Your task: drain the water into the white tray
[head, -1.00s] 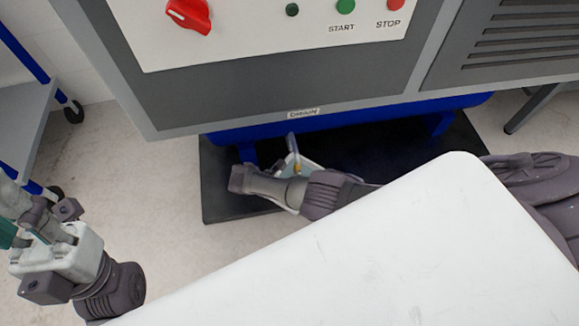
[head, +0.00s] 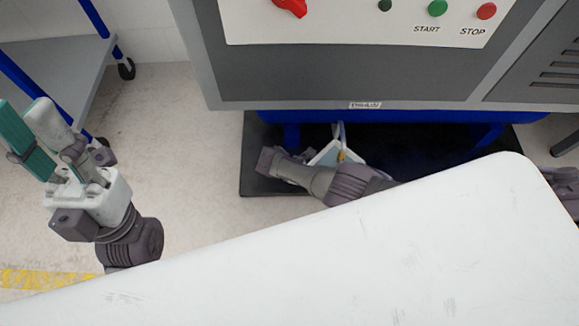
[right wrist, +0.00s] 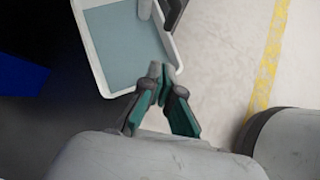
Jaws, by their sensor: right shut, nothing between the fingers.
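The white tray (head: 325,155) sits low under the machine, partly hidden by my right arm in the head view. In the right wrist view the tray (right wrist: 90,50) has a white rim and a flat blue-grey inside; I cannot tell whether that is water. A pale drain tube (head: 339,134) with a brass-coloured piece hangs above the tray, below a small drain label (head: 365,105). My right gripper (right wrist: 158,72) is shut and empty at the tray's corner; whether it touches is unclear. My left gripper (head: 26,112) is open and empty, raised at the left, far from the tray.
The grey machine (head: 340,75) has a red knob (head: 291,7), a green start button (head: 437,8) and a red stop button (head: 486,11). A blue-framed cart (head: 60,70) stands at the left. Open floor (head: 190,150) lies between it and the dark base (head: 262,180).

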